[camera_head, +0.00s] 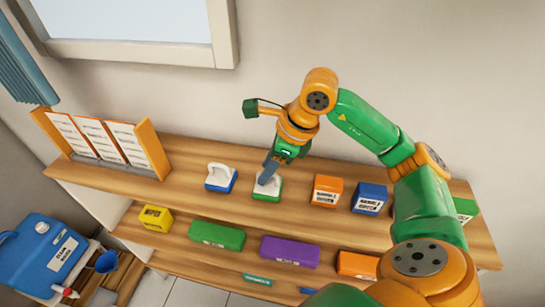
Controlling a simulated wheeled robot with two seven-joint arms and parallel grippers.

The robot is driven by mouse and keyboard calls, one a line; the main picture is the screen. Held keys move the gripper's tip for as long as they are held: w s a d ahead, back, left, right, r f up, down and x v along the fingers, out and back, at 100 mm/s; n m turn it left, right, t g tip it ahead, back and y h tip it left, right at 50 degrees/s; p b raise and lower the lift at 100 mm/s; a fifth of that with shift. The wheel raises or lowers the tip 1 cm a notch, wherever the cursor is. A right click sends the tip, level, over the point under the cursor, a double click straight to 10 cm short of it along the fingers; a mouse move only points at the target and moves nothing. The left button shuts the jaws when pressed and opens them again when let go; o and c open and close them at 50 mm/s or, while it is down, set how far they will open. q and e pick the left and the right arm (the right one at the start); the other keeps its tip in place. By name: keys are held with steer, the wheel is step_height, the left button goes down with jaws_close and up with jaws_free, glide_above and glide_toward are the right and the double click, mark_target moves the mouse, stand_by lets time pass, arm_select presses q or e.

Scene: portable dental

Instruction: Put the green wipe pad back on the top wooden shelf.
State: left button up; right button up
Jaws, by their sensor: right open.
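The green wipe pad (267,197) has a white top with a handle and a green base. It rests on the top wooden shelf (190,195), to the right of a similar pad with a blue base (220,183). My right gripper (268,175) points down at the green pad's white handle, with its fingers open. The fingers partly cover the handle, and I cannot tell whether they touch it. My left gripper is not in view.
On the top shelf, an orange box (327,190) and a blue box (369,198) stand to the right, and a card rack (152,150) stands at the left. The lower shelf holds yellow, green (216,235), purple (290,251) and orange boxes. A blue jug (45,250) is at lower left.

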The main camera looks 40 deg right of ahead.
steer(key=p+v, duration=0.1)
steer(key=v, duration=1)
steer(key=shift+r, duration=0.3)
steer(key=shift+d, duration=0.1)
